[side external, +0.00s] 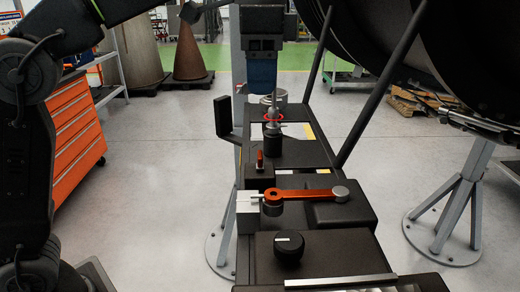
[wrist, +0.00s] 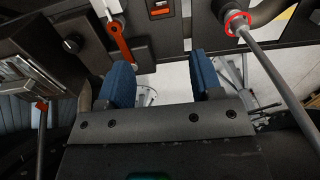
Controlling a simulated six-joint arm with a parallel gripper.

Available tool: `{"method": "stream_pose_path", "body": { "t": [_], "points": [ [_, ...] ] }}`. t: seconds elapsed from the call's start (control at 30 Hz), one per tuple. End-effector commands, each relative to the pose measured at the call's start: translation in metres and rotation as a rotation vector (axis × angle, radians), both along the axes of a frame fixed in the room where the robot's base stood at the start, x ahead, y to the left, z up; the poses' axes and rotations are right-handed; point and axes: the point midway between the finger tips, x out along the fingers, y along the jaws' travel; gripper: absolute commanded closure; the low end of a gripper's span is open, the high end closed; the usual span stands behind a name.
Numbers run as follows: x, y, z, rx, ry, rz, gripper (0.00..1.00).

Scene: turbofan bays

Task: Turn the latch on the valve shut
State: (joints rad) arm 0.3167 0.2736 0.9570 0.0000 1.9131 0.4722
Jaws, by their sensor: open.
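The valve latch is an orange-red lever (side external: 305,194) on the dark bench. In the side view it lies roughly crosswise, with a round ring end on the left by a pale metal block (side external: 249,212) and a grey knob (side external: 341,193) on the right. In the wrist view the lever (wrist: 119,42) shows at upper left, beyond my left-hand finger and not touched. My gripper (side external: 262,88) hangs above the far part of the bench, behind the lever. In the wrist view its blue fingers (wrist: 164,80) are well apart with nothing between them.
A slim upright rod with a red ring (side external: 273,117) stands close under my gripper. A small red switch (side external: 259,160) and a black dial (side external: 288,246) are on the bench. Dark slanted struts (side external: 378,85) rise on the right. The space above the lever looks clear.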

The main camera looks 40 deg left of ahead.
Motion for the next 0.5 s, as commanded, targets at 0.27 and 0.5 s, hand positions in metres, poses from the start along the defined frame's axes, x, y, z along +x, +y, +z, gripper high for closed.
{"method": "stream_pose_path", "body": {
  "t": [0.27, 0.5],
  "points": [
    [-0.001, 0.001, -0.032, 0.001, 0.002, 0.002, 0.40],
    [-0.001, 0.001, -0.074, 0.001, 0.002, 0.003, 0.40]
  ]
}}
